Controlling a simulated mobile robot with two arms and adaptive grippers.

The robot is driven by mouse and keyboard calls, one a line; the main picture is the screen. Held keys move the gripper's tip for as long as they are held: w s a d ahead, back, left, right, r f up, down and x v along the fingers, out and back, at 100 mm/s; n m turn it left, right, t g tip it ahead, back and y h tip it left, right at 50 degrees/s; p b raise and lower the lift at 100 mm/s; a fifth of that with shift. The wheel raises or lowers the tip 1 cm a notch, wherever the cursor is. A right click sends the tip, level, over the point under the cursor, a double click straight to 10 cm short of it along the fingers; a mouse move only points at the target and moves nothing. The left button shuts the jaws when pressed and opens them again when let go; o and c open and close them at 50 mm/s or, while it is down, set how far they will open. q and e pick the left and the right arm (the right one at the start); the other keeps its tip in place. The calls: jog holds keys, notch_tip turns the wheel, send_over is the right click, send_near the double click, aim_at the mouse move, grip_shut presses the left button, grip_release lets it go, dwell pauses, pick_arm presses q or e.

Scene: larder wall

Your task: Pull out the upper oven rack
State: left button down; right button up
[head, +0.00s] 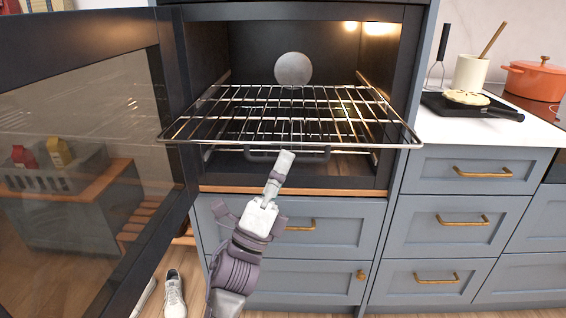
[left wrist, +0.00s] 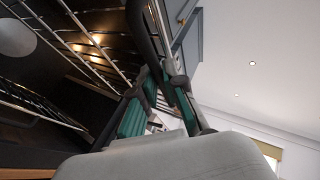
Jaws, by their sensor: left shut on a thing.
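The upper oven rack (head: 220,142) is a shiny wire grid. It stands level and well out of the dark oven (head: 207,40), with its front bar beyond the oven's front edge and its rear part still between the side walls. My left gripper (head: 286,154) reaches up from below to the middle of the front bar and is shut on it. In the left wrist view, the rack's wires (left wrist: 50,45) run across the left side, and the dark fingers with teal pads (left wrist: 160,98) are close up. The exact contact is partly hidden. My right gripper is in neither view.
The oven door (head: 170,110) stands open on the left, its glass reflecting a grey crate. Drawers (head: 465,170) lie below. A shoe (head: 174,295) is on the floor.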

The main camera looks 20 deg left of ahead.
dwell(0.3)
pick_arm(q)
jog(key=c, duration=1.2)
grip_release()
jog(key=shift+c, duration=0.2)
jog(key=shift+f, duration=0.1)
jog(key=v, duration=1.2)
